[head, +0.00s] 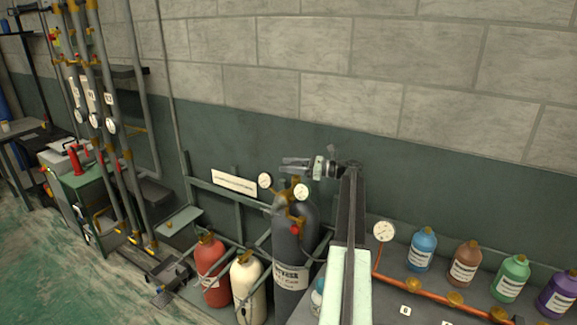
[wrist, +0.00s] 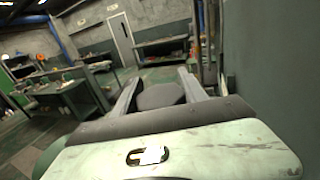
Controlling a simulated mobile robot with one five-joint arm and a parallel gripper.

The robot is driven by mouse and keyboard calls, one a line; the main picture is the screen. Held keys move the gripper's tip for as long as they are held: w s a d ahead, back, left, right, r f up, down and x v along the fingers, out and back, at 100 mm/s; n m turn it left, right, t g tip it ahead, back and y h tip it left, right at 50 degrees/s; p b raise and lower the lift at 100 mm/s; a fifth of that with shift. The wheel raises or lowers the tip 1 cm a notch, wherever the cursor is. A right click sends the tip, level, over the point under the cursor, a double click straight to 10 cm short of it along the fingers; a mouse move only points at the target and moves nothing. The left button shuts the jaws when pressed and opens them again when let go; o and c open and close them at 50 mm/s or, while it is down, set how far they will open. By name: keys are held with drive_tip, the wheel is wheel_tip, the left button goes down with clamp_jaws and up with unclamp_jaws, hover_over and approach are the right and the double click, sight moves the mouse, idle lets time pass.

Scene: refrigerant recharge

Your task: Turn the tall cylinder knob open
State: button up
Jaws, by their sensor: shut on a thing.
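The tall dark grey cylinder (head: 291,250) stands against the wall in the head view. A brass valve with two round gauges and a small red part sits on its top. My gripper (head: 296,164) reaches in from the right, level, just above that valve. In the wrist view a dark round knob (wrist: 160,96) lies between the two fingers of my gripper (wrist: 158,90), which are shut on it. In the head view the fingers cover the knob, so its turn angle cannot be told.
A red cylinder (head: 212,272) and a cream cylinder (head: 247,288) stand left of the tall one, by a grey rail. Colored bottles, such as a blue one (head: 422,250), and a copper pipe (head: 430,291) with a gauge are at right. The wall is close behind.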

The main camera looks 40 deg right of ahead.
drive_tip(key=shift+s+a+n+g+y, duration=0.15)
drive_tip(key=shift+n+g+y, duration=0.6)
drive_tip(key=shift+g+y, duration=0.1)
drive_tip(key=shift+s+a+n+g+y, duration=0.1)
drive_tip(key=shift+n+g+y, duration=0.65)
drive_tip(key=shift+y, duration=0.1)
drive_tip(key=o, duration=1.4)
drive_tip(key=s+a+r+p, duration=0.1)
drive_tip(key=s+a, duration=0.2)
drive_tip(key=s, duration=0.1)
drive_tip(key=s+a+r+p, duration=0.2)
drive_tip(key=s+a, duration=0.1)
drive_tip(key=s, duration=0.1)
drive_tip(key=s+a+r+p, duration=0.2)
drive_tip(key=s+a, duration=0.2)
drive_tip(key=shift+s, duration=0.3)
